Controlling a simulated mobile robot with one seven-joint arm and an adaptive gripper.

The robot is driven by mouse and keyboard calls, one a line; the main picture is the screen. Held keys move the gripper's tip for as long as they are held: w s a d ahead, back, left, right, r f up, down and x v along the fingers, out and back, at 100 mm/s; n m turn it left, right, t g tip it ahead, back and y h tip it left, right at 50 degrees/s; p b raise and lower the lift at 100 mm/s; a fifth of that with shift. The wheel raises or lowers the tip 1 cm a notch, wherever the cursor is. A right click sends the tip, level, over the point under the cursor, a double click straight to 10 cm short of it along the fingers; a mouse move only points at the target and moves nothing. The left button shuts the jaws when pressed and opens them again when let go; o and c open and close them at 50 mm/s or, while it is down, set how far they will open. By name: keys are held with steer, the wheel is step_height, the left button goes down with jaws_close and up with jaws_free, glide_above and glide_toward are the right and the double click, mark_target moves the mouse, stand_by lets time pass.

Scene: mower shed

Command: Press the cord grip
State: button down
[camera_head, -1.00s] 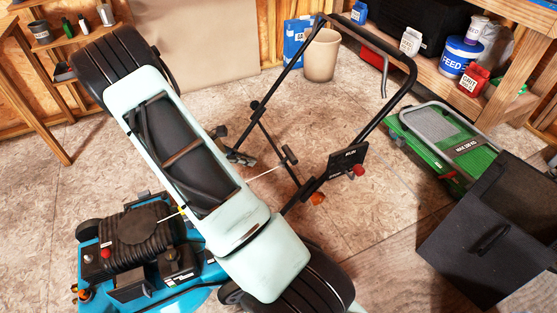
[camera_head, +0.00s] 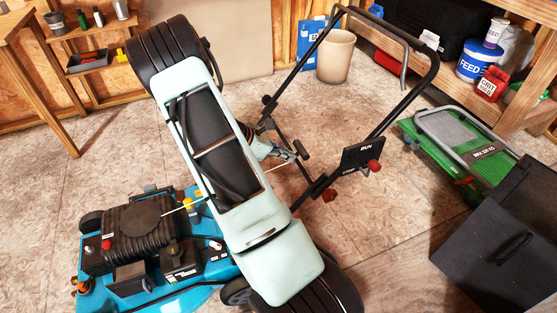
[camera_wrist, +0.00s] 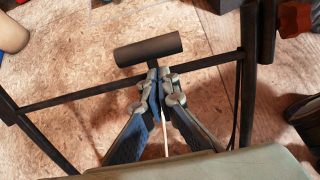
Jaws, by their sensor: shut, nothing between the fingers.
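The cord grip (camera_head: 301,149) is a short black bar on the mower's black handle frame, with a white cord running from it to the blue mower's engine (camera_head: 140,232). My gripper (camera_head: 292,156) is just left of the grip in the head view, partly hidden by my arm. In the wrist view the grip (camera_wrist: 147,50) lies crosswise just beyond my gripper (camera_wrist: 157,76). The fingertips are together, pointing at the grip's stem by the handle crossbar (camera_wrist: 100,88). I cannot tell whether they touch it.
A black RUN panel (camera_head: 362,157) with a red knob stands on the handle right of the grip. A beige bin (camera_head: 336,56) stands behind the handle.

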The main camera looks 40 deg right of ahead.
steer(key=shift+s+d+r, duration=0.1)
steer(key=shift+d+r, duration=0.1)
steer(key=shift+d, duration=0.1)
steer(key=s+d+r+p, duration=0.2)
steer(key=d+r+p, duration=0.4)
steer(key=d+r, duration=0.1)
steer(key=s+d+r+p, duration=0.2)
steer(key=d+r+p, duration=0.5)
steer(key=r, duration=0.3)
steer(key=shift+s+r, duration=0.25)
step_height(320, 180, up, 3)
glide_above(303, 148)
steer(key=shift+p+v, duration=0.5)
steer(key=shift+v, duration=0.3)
